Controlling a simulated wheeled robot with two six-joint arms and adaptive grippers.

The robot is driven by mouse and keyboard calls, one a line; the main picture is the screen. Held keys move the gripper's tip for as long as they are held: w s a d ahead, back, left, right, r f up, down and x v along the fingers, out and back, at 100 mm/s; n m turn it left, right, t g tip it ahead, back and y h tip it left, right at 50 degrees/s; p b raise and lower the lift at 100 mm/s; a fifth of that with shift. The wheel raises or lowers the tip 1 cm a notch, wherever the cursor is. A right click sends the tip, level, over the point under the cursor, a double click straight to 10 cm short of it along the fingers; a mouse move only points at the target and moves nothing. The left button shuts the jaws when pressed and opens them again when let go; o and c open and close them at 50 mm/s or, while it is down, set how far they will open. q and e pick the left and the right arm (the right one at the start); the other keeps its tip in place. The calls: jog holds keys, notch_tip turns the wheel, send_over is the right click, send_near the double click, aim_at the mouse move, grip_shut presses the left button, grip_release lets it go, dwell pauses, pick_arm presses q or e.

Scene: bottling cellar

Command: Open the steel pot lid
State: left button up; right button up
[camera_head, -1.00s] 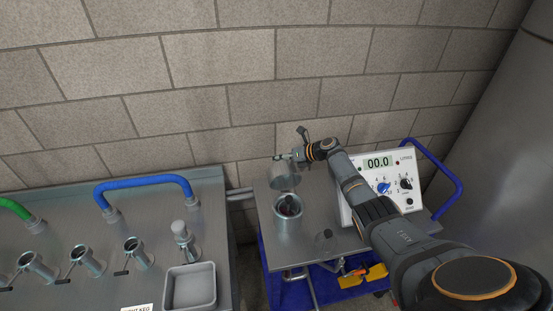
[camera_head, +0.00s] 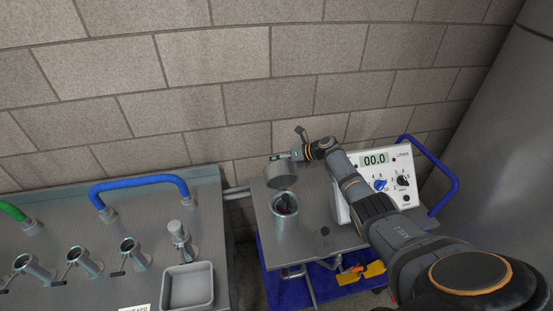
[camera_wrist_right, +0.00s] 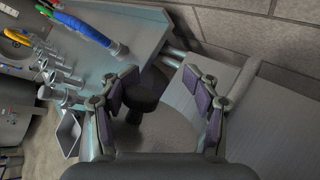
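The steel pot (camera_head: 284,229) stands on the steel cart top, its mouth uncovered and something dark inside. Its grey lid (camera_head: 281,176) is up above and behind the mouth; the hinge cannot be made out. My right gripper (camera_head: 291,156) is at the lid's upper edge. In the right wrist view, my right gripper (camera_wrist_right: 157,98) has its fingers spread apart. A dark knob (camera_wrist_right: 143,94) on the lid (camera_wrist_right: 155,132) lies between them, closer to the left finger, with clear space to the other. My left gripper is out of view.
A white meter box (camera_head: 372,180) with dials stands on the cart (camera_head: 315,250), behind my right forearm. A blue rail (camera_head: 440,170) is at the cart's right. A steel bench with taps, a blue hose (camera_head: 140,182) and a grey tray (camera_head: 188,287) stands left. A block wall is close behind.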

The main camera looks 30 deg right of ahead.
jog(key=s+d+r+p, duration=0.4)
jog(key=d+r+p, duration=0.3)
jog(key=r+p, duration=0.1)
jog(key=shift+s+d+p, duration=0.35)
jog(key=shift+s+p, duration=0.05)
jog(key=shift+p, duration=0.15)
dwell(0.3)
jog(key=v, duration=1.2)
